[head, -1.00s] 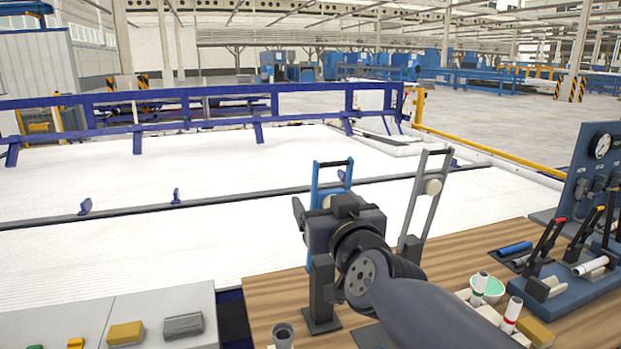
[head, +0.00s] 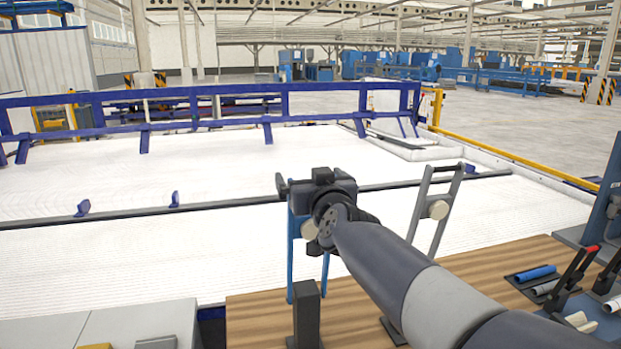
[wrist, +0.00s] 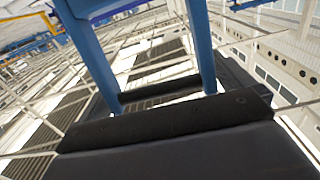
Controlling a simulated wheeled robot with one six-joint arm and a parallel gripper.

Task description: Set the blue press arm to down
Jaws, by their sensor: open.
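The blue press arm (head: 291,262) stands about upright on the bench behind a dark post. Its top is hidden behind my gripper (head: 298,188), which is at the height of its upper end. In the wrist view the two blue rails of the press arm (wrist: 203,45) fill the upper part, joined by a dark crossbar (wrist: 160,91). A dark part of my gripper (wrist: 165,128) lies just below that bar. My gripper is open; whether it touches the bar I cannot tell.
A grey press arm (head: 437,208) stands upright to the right on the wooden bench (head: 260,318). A red-tipped lever (head: 578,272) and a blue pipe (head: 535,273) are at the right. A white ribbed bed (head: 180,240) lies behind the bench.

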